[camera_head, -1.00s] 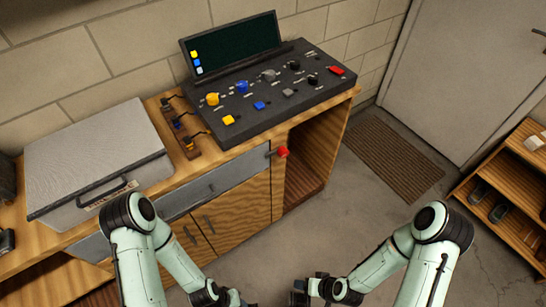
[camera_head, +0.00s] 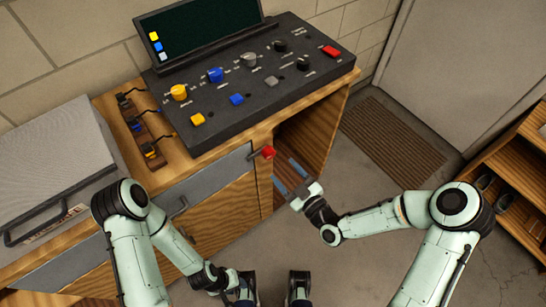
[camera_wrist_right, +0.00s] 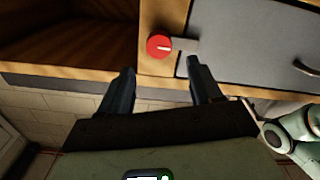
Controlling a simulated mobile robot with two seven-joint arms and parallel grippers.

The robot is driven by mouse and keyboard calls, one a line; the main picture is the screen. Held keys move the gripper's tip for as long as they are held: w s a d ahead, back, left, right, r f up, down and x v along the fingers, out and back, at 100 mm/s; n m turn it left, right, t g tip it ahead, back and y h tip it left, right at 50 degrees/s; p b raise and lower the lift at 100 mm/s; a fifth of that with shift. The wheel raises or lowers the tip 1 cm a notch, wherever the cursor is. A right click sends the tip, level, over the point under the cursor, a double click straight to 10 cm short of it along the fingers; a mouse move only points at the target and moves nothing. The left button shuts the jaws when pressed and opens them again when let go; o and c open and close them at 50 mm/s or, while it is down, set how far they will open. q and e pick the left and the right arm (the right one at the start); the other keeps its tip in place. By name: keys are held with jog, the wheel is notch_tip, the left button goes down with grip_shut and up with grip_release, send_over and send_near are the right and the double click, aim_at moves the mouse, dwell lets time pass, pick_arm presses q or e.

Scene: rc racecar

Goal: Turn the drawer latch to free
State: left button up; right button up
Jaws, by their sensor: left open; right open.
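The drawer latch has a red round knob (camera_head: 267,152) on the wooden post at the right end of the grey drawer (camera_head: 210,178). In the right wrist view the knob (camera_wrist_right: 159,46) carries a white mark pointing right, and a grey tab (camera_wrist_right: 183,50) reaches right from it to the drawer front (camera_wrist_right: 255,40). My right gripper (camera_head: 287,176) is open and empty, just below and right of the knob; in its wrist view the fingertips (camera_wrist_right: 160,68) lie either side of the knob's line, apart from it. My left gripper (camera_head: 238,290) is low at the bottom edge, partly hidden.
A black control panel (camera_head: 250,95) with coloured knobs and buttons stands on the bench. A grey case (camera_head: 50,165) is at left. An open cubby (camera_head: 305,140) lies right of the latch. A brown mat (camera_head: 400,140) and a wooden shelf (camera_head: 500,170) are further right.

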aim_at(271, 155)
jog(key=x, duration=0.6)
jog(key=shift+w+a, duration=0.15)
jog(key=shift+w, duration=0.1)
jog(key=c, duration=1)
jog(key=shift+c, duration=0.2)
